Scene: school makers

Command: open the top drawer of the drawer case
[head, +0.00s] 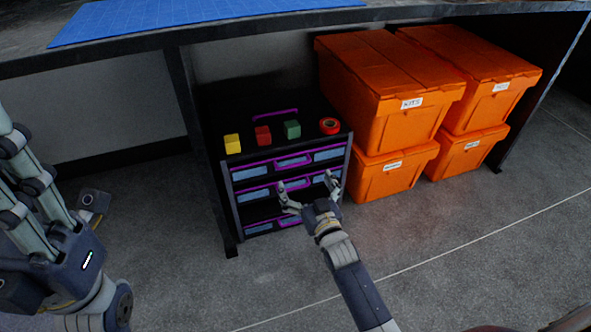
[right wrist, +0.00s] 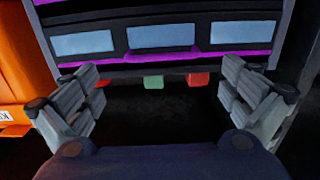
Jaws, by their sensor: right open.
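The black drawer case (head: 217,131) stands on the floor under the table, with purple-trimmed drawers and pale blue panels. Its top drawer (head: 265,166) looks shut and has a purple handle (head: 292,161). My right gripper (head: 308,186) is open and empty. In the head view its fingers overlap the middle drawer front, below the top drawer's handle. In the right wrist view a drawer front (right wrist: 205,36) with a purple strip (right wrist: 160,57) lies beyond the open fingers (right wrist: 160,92). My left gripper (head: 60,200) is at the left edge, away from the case; its fingertips are partly cut off.
On the case stand a yellow cube (head: 232,144), a red cube (head: 263,136), a green cube (head: 292,129) and a red tape roll (head: 329,126). Orange lidded boxes (head: 385,125) are stacked at right. A table leg (head: 200,150) stands left of the case. The floor in front is clear.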

